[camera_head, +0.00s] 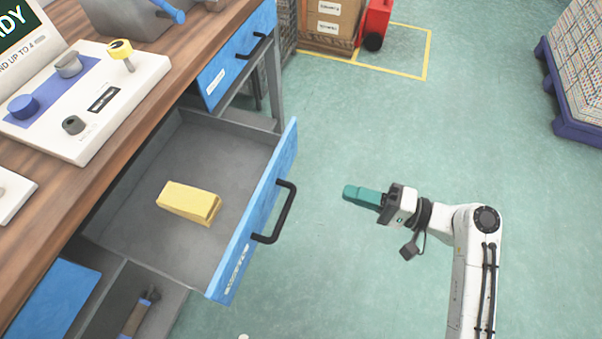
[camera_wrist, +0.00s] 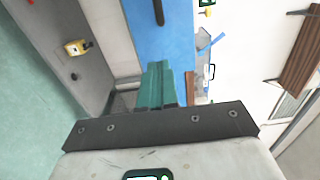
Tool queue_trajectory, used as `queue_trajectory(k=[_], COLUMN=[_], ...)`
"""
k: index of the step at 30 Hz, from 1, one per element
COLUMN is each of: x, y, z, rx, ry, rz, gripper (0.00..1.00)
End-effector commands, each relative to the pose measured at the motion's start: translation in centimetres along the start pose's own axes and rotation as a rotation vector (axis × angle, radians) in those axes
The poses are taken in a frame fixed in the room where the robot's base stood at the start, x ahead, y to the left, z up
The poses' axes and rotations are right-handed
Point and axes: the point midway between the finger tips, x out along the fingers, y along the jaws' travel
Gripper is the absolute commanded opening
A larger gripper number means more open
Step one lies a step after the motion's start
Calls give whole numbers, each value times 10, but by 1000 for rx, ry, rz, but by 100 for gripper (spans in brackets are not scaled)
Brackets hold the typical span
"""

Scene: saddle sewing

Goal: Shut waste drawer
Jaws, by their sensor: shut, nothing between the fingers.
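The open drawer (camera_head: 262,213) has a blue front with a black bar handle (camera_head: 284,212) and a grey inside. It is pulled far out from under the wooden bench. A yellow block (camera_head: 188,202) lies in it. My gripper (camera_head: 347,192) has teal fingers, closed together and empty. It is to the right of the drawer front, apart from it, and points left toward the handle side. In the wrist view the fingers (camera_wrist: 160,70) are together in front of a blue panel (camera_wrist: 160,38) with a dark handle; which drawer this is, I cannot tell.
A blue drawer (camera_head: 235,58) is above and behind, under the bench top (camera_head: 130,95). A compartment with a tool (camera_head: 138,312) is at the lower left. Boxes (camera_head: 330,22) and a red item (camera_head: 375,22) stand at the back. The green floor around my arm is clear.

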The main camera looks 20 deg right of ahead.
Motion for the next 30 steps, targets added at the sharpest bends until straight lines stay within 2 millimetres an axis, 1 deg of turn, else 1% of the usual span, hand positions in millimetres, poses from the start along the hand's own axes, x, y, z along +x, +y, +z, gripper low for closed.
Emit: queue_trajectory(k=[5,12,18,24,30], x=[30,78,111,127,130], y=[0,0,0,1,1], z=[1,2,2,1,1], rx=[-1,-2,-2,-2,-2], ry=[-6,-6,-5,-3,-1], rz=[1,3,3,4,4], gripper=[0,0,0,0,0])
